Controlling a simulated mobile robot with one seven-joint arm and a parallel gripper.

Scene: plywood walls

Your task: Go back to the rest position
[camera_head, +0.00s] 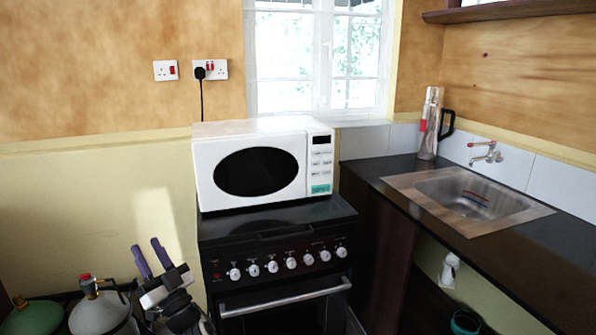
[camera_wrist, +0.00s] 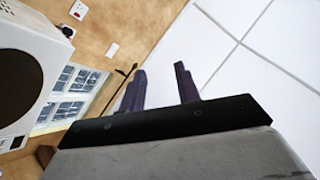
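My gripper (camera_head: 146,244) is at the lower left of the head view, in front of the yellow lower wall and left of the cooker. Its two purple-grey fingers point upward and stand apart with nothing between them. In the wrist view my gripper (camera_wrist: 160,70) shows the same open gap, with the wall and the white tiled ceiling beyond. No held object shows in either view.
A white microwave (camera_head: 257,168) stands on a black cooker (camera_head: 280,262) to the right of my gripper. Gas cylinders (camera_head: 103,312) stand at the lower left, close to my arm. A dark counter (camera_head: 540,245) with a metal sink (camera_head: 468,195) runs along the right.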

